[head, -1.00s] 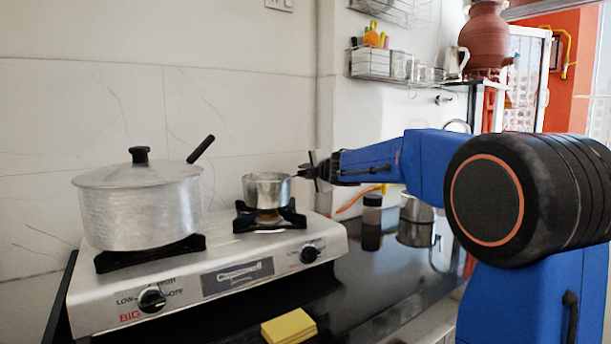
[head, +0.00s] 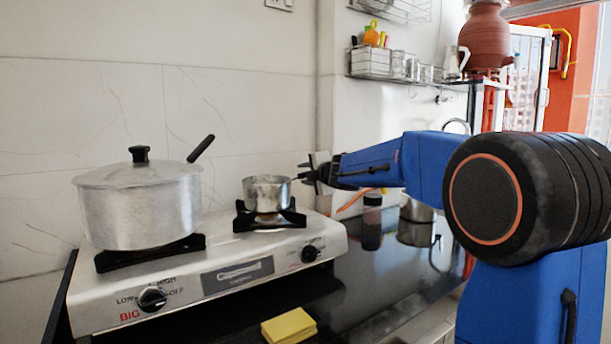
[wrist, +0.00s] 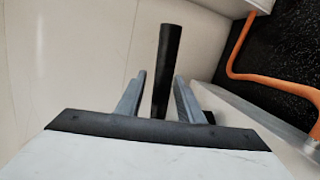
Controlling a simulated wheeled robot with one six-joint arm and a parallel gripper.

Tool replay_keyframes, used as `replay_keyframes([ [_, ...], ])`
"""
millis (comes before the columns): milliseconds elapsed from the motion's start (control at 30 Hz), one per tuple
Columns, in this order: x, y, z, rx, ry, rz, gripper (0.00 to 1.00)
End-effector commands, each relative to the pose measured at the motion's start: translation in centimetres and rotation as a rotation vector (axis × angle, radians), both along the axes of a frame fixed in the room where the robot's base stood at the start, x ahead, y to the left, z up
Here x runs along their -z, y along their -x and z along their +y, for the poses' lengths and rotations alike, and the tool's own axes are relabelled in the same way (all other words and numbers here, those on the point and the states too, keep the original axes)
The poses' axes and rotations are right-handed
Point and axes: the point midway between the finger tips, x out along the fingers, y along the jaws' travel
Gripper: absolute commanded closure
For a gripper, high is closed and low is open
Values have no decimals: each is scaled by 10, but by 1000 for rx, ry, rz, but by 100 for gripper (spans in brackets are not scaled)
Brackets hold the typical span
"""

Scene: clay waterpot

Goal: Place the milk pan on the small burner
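The milk pan (head: 266,194) is a small open metal pan in the head view. It appears upright on the small burner (head: 270,219), the right-hand one of the stove, with its base over the black grate. Its dark handle points right towards my gripper (head: 305,174). In the wrist view the black handle (wrist: 166,65) passes between the two grey fingers of my gripper (wrist: 160,76). The fingers stand apart, with a visible gap on each side of the handle. The pan's body is out of the wrist view.
A large lidded pot (head: 140,208) stands on the left burner. The stove (head: 210,283) has front knobs. A yellow sponge (head: 289,326) lies in front. A dark-lidded jar (head: 372,212) and an orange hose (head: 352,202) are to the right. A wire shelf (head: 385,66) hangs above.

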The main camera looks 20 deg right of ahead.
Motion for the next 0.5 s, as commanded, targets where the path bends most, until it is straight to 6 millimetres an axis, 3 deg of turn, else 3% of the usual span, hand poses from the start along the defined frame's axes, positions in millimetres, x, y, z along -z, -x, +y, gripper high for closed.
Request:
replay_keyframes([
  [167, -5, 8, -1, 1, 0, -1, 66],
  [500, -15, 61, -10, 2, 1, -1, 66],
])
